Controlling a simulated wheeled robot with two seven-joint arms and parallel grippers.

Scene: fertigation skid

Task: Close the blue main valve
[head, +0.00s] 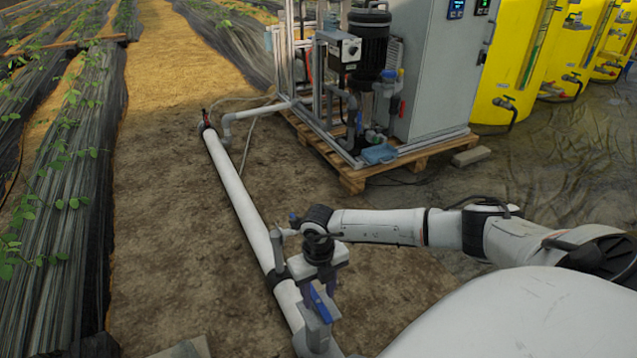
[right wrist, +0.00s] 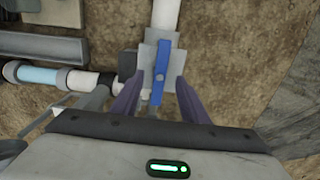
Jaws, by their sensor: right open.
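The blue valve handle (head: 323,304) sits on a grey valve body (head: 317,336) at the near end of the white pipe, low in the middle of the head view. In the right wrist view the handle (right wrist: 161,62) is a straight bar lying in line with the white pipe (right wrist: 166,14). My right gripper (head: 318,284) points down just over the valve. Its two purple fingers are open, one on each side of the handle's near part, with visible gaps; the right wrist view shows the gripper (right wrist: 160,80) best. My left gripper is not in view.
A side branch with a clear bluish section (right wrist: 38,76) runs left from the valve. A long white pipe (head: 238,190) leads away over bare soil. A pump skid on a wooden pallet (head: 352,180), a grey cabinet (head: 440,75) and yellow tanks (head: 515,60) stand behind.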

